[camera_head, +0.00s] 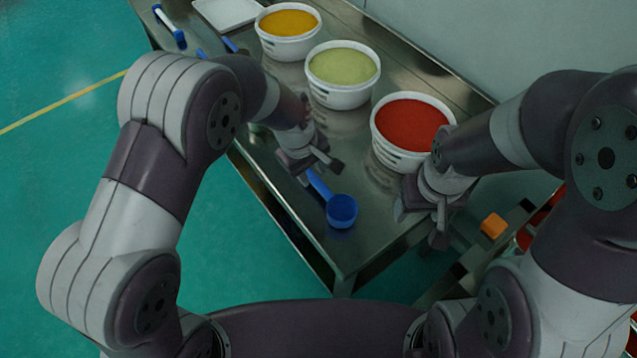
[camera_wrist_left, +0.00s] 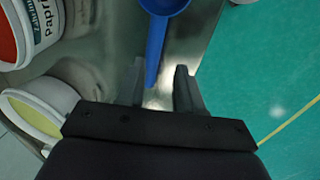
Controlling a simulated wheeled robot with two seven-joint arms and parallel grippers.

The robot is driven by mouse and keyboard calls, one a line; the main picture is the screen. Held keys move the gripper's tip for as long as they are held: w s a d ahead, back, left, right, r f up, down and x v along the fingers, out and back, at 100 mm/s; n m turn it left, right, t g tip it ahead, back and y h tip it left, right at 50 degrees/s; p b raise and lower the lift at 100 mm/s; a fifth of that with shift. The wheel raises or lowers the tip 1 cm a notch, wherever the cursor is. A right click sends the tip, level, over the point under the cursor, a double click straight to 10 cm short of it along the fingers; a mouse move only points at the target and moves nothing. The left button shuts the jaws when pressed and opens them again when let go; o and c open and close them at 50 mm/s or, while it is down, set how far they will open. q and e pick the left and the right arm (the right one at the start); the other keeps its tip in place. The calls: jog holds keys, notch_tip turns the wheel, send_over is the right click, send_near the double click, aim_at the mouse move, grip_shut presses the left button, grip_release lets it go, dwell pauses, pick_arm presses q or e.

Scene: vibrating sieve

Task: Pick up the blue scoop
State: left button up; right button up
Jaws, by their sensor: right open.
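The blue scoop (camera_head: 341,209) lies on the metal table near its front edge, with its cup toward me and its handle pointing back and left. My left gripper (camera_head: 319,172) is just above the handle's far end, fingers apart. In the left wrist view the scoop (camera_wrist_left: 157,40) points its handle end in between the spread fingers of my left gripper (camera_wrist_left: 163,88), with a gap at the right finger. Whether a finger touches the handle is unclear. My right gripper (camera_head: 420,226) is open and empty to the right of the scoop, by the table's right edge.
Tubs of red (camera_head: 410,126), pale green (camera_head: 343,67) and orange-yellow (camera_head: 288,22) powder stand in a row along the table. A white tray (camera_head: 228,12) lies at the far end. An orange block (camera_head: 493,225) sits beyond the right edge. The table around the scoop's cup is clear.

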aim_at(317, 182)
pick_arm(q)
jog(key=x, duration=0.6)
jog(key=w+x, duration=0.1)
jog(key=x, duration=0.2)
jog(key=shift+w+d, duration=0.1)
grip_shut()
